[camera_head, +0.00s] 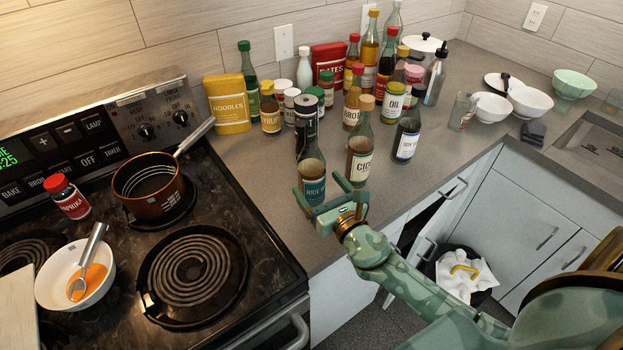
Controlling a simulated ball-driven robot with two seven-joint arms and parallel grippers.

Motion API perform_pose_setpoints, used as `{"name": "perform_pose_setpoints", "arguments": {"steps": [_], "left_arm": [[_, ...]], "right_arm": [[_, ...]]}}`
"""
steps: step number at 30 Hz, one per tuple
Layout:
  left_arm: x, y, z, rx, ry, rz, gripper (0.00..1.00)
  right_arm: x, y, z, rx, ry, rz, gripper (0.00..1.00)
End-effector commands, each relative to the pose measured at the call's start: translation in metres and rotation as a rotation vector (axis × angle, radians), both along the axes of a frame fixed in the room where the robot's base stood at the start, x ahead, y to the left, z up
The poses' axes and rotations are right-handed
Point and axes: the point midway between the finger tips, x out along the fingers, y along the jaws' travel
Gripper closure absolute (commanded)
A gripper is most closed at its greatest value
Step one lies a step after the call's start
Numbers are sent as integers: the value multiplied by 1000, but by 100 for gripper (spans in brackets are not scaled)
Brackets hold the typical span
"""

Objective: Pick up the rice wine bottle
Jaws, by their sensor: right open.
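The rice wine bottle (313,168) stands upright near the counter's front edge, with a teal label partly reading "RICE W". Its neck overlaps a dark-capped bottle or jar behind it. My right gripper (317,186) is open, with one finger on the left side of the bottle and the other on the right. The bottle is between the fingers at label height; I cannot tell whether either finger touches it. The gripper's palm hides the bottle's base. My left gripper is not in view.
A bottle labelled "CIDER" or similar (360,152) stands close right of the gripper. Several bottles and jars crowd the counter behind. The stove holds a copper pan (150,200), a paprika jar (68,198) and a white bowl (50,290). White bowls stand at far right.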

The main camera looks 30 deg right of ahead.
Motion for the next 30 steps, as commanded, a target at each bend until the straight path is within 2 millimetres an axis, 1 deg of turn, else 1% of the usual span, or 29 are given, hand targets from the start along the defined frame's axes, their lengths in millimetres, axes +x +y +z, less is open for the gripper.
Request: {"name": "perform_pose_setpoints", "arguments": {"steps": [1,6,11,15,22,23,24,26,27,29,30], "left_arm": [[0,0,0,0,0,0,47],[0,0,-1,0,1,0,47],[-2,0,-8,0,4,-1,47],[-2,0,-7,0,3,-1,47],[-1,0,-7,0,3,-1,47],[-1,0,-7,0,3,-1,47],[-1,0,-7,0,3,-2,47],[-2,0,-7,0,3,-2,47],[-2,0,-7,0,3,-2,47],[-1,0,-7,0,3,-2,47],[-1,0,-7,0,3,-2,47]], "right_arm": [[6,0,0,1,-1,0,16],[19,0,-3,1,1,0,16],[45,0,-10,2,-1,0,16],[62,0,-8,1,0,-1,16],[64,0,-9,1,2,0,16],[64,0,-9,1,2,0,19],[64,0,-9,1,2,0,30],[64,0,-9,1,2,0,47],[64,0,-9,1,2,0,58],[64,0,-9,1,2,-1,74],[64,0,-9,2,2,-1,86]]}}
